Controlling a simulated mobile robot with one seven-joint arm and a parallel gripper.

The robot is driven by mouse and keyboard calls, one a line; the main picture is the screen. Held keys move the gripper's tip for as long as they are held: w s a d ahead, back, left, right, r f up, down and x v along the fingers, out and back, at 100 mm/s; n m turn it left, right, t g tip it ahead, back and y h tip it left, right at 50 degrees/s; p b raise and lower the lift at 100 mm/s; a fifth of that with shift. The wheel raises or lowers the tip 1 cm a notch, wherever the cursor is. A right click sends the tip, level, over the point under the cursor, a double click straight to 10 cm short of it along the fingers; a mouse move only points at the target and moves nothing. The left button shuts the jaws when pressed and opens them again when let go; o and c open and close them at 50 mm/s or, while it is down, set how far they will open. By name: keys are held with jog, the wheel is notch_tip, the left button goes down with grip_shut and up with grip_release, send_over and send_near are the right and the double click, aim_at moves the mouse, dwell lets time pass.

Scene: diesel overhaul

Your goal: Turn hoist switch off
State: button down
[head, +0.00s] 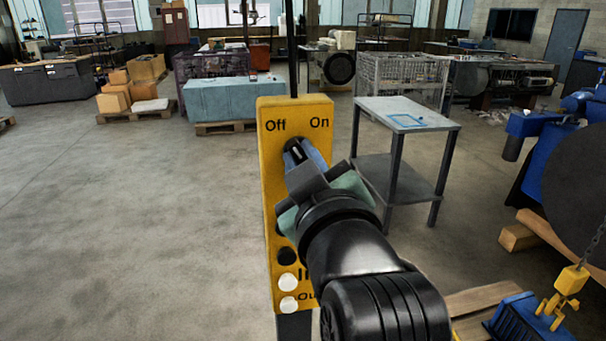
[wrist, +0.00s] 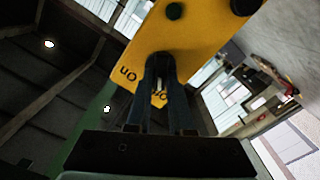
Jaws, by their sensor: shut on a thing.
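The yellow hoist control panel (head: 270,190) stands upright in the middle of the head view, marked "Off" at top left and "On" at top right. Its black rotary switch (head: 296,152) sits below these labels. My gripper (head: 304,154) reaches it from the lower right, and its blue fingers are shut on the switch. The wrist view shows the fingers (wrist: 160,72) against the yellow panel (wrist: 185,38), with the switch's pale mark (wrist: 159,86) between them. The fingers hide much of the switch, and I cannot tell which label it points to.
Black and white buttons (head: 288,282) sit lower on the panel, partly behind my arm. A grey metal table (head: 400,112) stands behind on the right. A yellow hoist hook block (head: 571,280) hangs on a chain at lower right. The floor at left is clear.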

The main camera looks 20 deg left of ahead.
jog(key=shift+f+n+b, duration=0.1)
jog(key=shift+n+b, duration=0.65)
jog(key=shift+n, duration=0.45)
jog(key=c, duration=0.8)
grip_release()
jog(key=b+v, duration=0.9)
jog(key=v, duration=0.4)
